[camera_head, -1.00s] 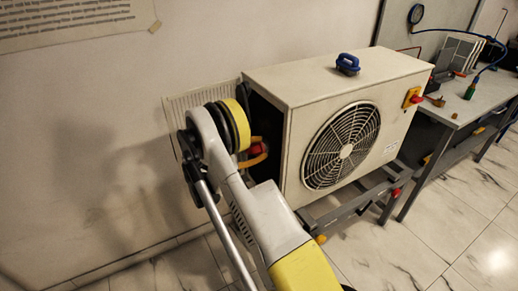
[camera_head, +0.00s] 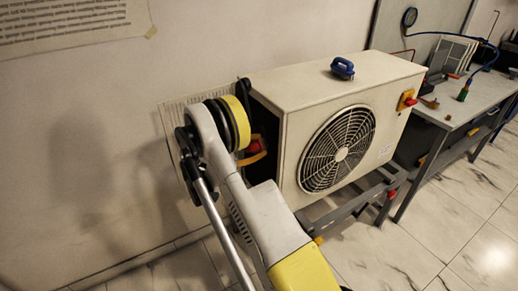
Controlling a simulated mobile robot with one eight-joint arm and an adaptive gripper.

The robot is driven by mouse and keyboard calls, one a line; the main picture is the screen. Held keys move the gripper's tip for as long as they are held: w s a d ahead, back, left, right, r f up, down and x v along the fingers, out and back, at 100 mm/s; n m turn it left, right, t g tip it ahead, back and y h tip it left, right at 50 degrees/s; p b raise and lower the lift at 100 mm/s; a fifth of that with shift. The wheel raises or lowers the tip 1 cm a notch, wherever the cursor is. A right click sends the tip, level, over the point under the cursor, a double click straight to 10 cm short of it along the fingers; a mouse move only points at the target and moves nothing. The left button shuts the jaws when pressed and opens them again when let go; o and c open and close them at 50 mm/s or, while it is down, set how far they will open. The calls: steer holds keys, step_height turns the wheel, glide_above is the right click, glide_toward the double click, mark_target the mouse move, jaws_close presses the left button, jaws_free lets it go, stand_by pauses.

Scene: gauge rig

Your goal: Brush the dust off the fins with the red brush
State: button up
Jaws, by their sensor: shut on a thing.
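The white outdoor unit (camera_head: 330,85) stands on a grey frame near the wall, its round fan grille facing right. A pale ribbed panel (camera_head: 172,115) shows behind my arm, between the unit and the wall; I cannot tell for sure whether it is the fins. A small red thing, the red brush by its colour (camera_head: 255,145), shows in the dark gap at the unit's left end. My gripper (camera_head: 252,157) is there, shut on it and mostly hidden behind my arm. Contact between brush and fins, and any dust, cannot be seen.
A blue-handled object (camera_head: 342,68) sits on top of the unit. A red and yellow switch (camera_head: 407,99) is on its right end. A grey workbench (camera_head: 480,92) at the right holds a green-handled tool (camera_head: 463,92) and a white framed panel (camera_head: 454,55). The tiled floor at front right is clear.

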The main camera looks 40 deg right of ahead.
mark_target(258, 118)
steer(key=shift+d+r+p, duration=0.1)
steer(key=shift+r+p, duration=1.65)
steer(key=shift+r, duration=2.7)
steer(key=shift+w+d, duration=0.2)
steer(key=shift+w, duration=0.75)
steer(key=shift+f+b, duration=2.65)
steer(key=shift+f, duration=0.45)
steer(key=shift+w+f, duration=0.1)
steer(key=shift+f, duration=2.6)
steer(key=shift+w+d+r, duration=0.1)
steer(key=shift+w+d, duration=0.05)
steer(key=shift+w, duration=0.35)
steer(key=shift+w+d, duration=0.15)
steer(key=shift+w, duration=0.35)
steer(key=shift+r+p, duration=2.6)
steer(key=shift+r, duration=3.15)
steer(key=shift+a, duration=0.1)
